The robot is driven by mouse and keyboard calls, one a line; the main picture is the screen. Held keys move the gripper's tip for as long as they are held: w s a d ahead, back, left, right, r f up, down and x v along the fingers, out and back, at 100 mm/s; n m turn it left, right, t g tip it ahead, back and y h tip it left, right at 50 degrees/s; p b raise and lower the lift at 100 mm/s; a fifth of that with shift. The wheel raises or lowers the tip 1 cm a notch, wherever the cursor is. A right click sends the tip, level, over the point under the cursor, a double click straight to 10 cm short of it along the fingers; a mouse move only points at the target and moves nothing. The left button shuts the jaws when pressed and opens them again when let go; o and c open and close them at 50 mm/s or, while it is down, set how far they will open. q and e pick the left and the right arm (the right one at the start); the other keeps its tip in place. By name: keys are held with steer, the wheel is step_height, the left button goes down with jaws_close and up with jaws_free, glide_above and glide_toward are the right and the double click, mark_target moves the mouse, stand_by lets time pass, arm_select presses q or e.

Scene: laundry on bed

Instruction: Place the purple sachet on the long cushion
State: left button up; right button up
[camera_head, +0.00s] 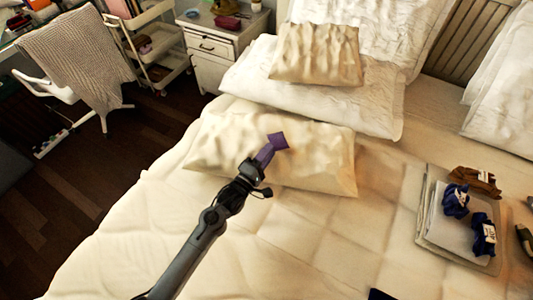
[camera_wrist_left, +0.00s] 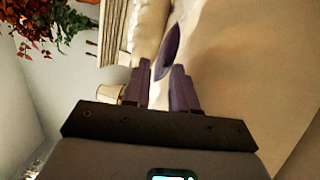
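The purple sachet (camera_head: 279,140) is at the tip of my left gripper (camera_head: 265,154), over the middle of the long cushion. The long cushion (camera_head: 215,145) is cream and wrinkled and lies across the bed in front of the pillows. I cannot tell whether the sachet touches it. My right gripper is not in view.
A patterned cushion (camera_head: 315,55) rests on white pillows (camera_head: 295,90) behind the long cushion. A dark item (camera_head: 380,295) shows at the bottom edge. The quilt (camera_head: 300,245) between is clear.

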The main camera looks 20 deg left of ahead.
arm_select(q)
steer(key=shift+s+a+f, duration=0.15)
steer(key=shift+f, duration=0.8)
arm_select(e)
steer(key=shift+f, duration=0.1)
arm_select(q)
steer(key=shift+r, duration=0.55)
steer(key=shift+s+p, duration=0.15)
steer(key=shift+p, duration=0.15)
steer(key=s+f+m+g+y, duration=0.1)
steer(key=s+m+g, duration=0.2)
steer(key=s, duration=0.3)
steer(key=s+a+f+m+g+y+p, duration=0.1)
steer(key=s+m+g, duration=0.2)
steer(key=s, duration=0.4)
steer(key=s+a+f+m+g, duration=0.1)
steer(key=s+m+g, duration=0.2)
steer(key=s+m, duration=0.2)
steer(key=shift+s+m+y, duration=0.3)
steer(key=shift+s+y, duration=0.1)
steer(key=shift+s, duration=0.55)
steer(key=s+r+m+g+y, duration=0.1)
steer(key=s+m+g, duration=0.5)
steer(key=s, duration=0.6)
steer(key=shift+a+r+m, duration=0.15)
steer(key=shift+r+m, duration=0.25)
steer(key=shift+m, duration=0.2)
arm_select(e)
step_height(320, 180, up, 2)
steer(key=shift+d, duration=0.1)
